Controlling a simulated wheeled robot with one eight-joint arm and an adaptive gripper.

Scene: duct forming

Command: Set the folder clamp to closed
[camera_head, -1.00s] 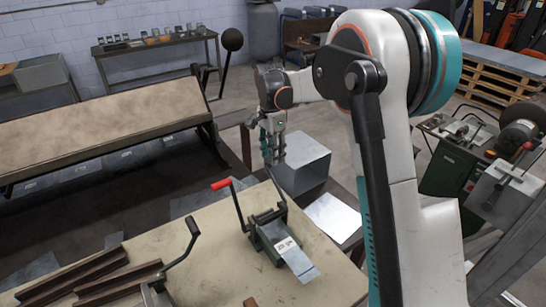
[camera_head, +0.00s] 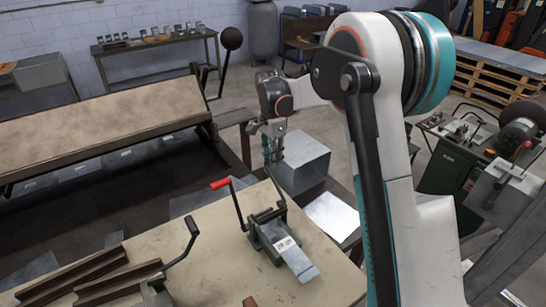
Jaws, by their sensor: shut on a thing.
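A small green bench folder (camera_head: 272,237) stands on the pale worktop, with a metal sheet (camera_head: 299,262) sticking out of its front right. A lever with a red grip (camera_head: 220,183) rises at its left. A dark lever (camera_head: 276,190) rises from its right side, leaning up and left toward my gripper. My gripper (camera_head: 271,164) points down above the folder's far side. It is shut on the top of the dark lever; the fingertips are small, and the exact contact is hard to see. I cannot tell how tightly the clamp presses on the sheet.
A grey block (camera_head: 304,164) stands just behind and right of my gripper. A cranked handle (camera_head: 191,228) and dark metal angles (camera_head: 100,275) are at the worktop's left. A long folding machine (camera_head: 100,128) with a ball-ended lever (camera_head: 231,39) stands behind.

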